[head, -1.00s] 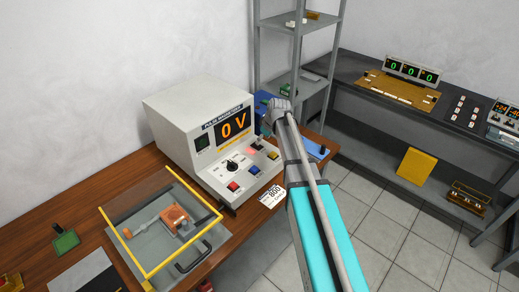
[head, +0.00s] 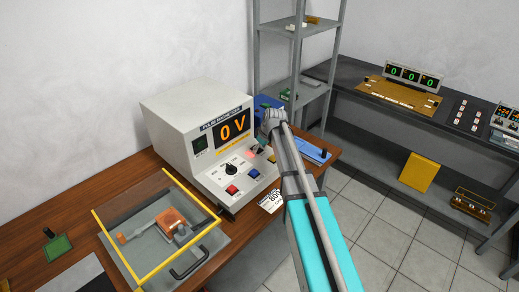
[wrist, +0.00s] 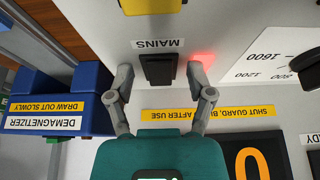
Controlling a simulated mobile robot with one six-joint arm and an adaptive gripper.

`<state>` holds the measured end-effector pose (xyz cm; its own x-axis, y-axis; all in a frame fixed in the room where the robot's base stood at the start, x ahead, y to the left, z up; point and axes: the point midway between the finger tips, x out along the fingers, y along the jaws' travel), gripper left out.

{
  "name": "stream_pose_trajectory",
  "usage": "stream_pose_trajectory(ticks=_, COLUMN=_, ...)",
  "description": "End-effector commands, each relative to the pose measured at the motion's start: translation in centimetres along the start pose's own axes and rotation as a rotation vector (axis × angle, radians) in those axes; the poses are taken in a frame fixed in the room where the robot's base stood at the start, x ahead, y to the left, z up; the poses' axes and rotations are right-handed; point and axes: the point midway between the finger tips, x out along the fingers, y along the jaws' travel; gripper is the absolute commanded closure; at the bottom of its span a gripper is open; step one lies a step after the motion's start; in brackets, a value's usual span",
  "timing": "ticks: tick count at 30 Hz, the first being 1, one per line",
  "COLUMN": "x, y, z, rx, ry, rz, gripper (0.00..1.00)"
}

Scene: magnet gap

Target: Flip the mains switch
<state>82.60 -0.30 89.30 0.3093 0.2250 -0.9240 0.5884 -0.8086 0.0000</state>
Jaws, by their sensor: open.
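The mains switch (wrist: 158,69) is a black rocker in a dark frame on the pale front panel of the pulse magnetiser (head: 172,118). Its MAINS label (wrist: 158,43) reads upside down in the wrist view. My gripper (wrist: 160,71) is open, with one finger on each side of the switch and nothing held. I cannot tell whether the fingers touch the panel. A red glow (wrist: 204,57) shows by the right fingertip. In the head view my arm reaches to the right part of the panel and hides the switch. The magnetiser display (head: 233,127) reads 0 V.
Red (head: 232,190) and blue (head: 253,173) buttons and a black knob (head: 231,169) are on the panel. A yellow-edged guard box (head: 150,268) stands in front. The blue demagnetizer (wrist: 52,93) is beside the magnetiser. A shelf rack (head: 272,50) stands behind.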

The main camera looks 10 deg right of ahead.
Motion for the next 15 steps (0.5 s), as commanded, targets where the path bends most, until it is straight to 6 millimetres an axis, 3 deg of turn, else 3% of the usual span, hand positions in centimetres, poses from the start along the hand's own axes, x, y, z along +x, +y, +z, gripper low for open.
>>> stream_pose_trajectory(ticks=2, x=-0.01, y=-0.02, z=0.00, rx=0.000, ry=0.000, rz=0.000, gripper=0.31)
stream_pose_trajectory(ticks=13, x=0.00, y=-0.04, z=-0.01, rx=0.000, ry=0.000, rz=-0.001, gripper=0.98)
stream_pose_trajectory(ticks=15, x=0.00, y=-0.05, z=-0.01, rx=0.000, ry=0.000, rz=-0.001, gripper=1.00)
